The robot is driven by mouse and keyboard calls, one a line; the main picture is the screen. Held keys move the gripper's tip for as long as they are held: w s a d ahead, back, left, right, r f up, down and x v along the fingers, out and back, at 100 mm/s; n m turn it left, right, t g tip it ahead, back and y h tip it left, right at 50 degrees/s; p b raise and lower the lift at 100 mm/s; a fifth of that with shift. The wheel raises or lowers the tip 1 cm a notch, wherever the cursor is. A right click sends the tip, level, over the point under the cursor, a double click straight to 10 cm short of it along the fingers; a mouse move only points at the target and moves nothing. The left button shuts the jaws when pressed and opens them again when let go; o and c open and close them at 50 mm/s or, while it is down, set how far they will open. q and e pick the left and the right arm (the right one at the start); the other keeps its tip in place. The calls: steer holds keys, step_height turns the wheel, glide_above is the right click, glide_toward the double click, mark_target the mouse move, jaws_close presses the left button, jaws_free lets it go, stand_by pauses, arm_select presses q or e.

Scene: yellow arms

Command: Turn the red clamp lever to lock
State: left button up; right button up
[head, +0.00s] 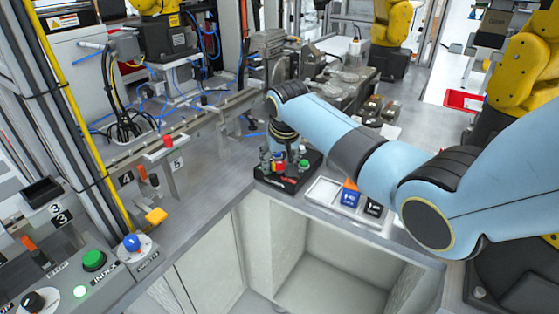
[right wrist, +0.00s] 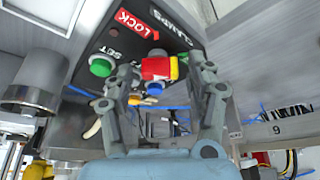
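The red clamp lever (right wrist: 158,68), a red block with yellow edges, stands on a dark panel (right wrist: 181,21) marked CLAMPS in the right wrist view. A red LOCK label with an arrow and the word SET are on the panel. My right gripper (right wrist: 166,80) is open, with one finger on each side of the lever and some gap at the right finger. I cannot tell whether the left finger touches it. In the head view my right gripper (head: 284,146) points down over the panel (head: 313,159), partly hiding the controls. My left gripper is not in view.
A green button (right wrist: 102,66) and a blue knob (right wrist: 155,88) are close to the fingers. In the head view a white tray with blue and black blocks (head: 350,195) is right of the panel. An open bin (head: 330,275) lies in front. A control box with a green button (head: 94,260) is at left.

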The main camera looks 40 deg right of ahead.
steer(key=c, duration=1)
steer(key=shift+o, duration=0.2)
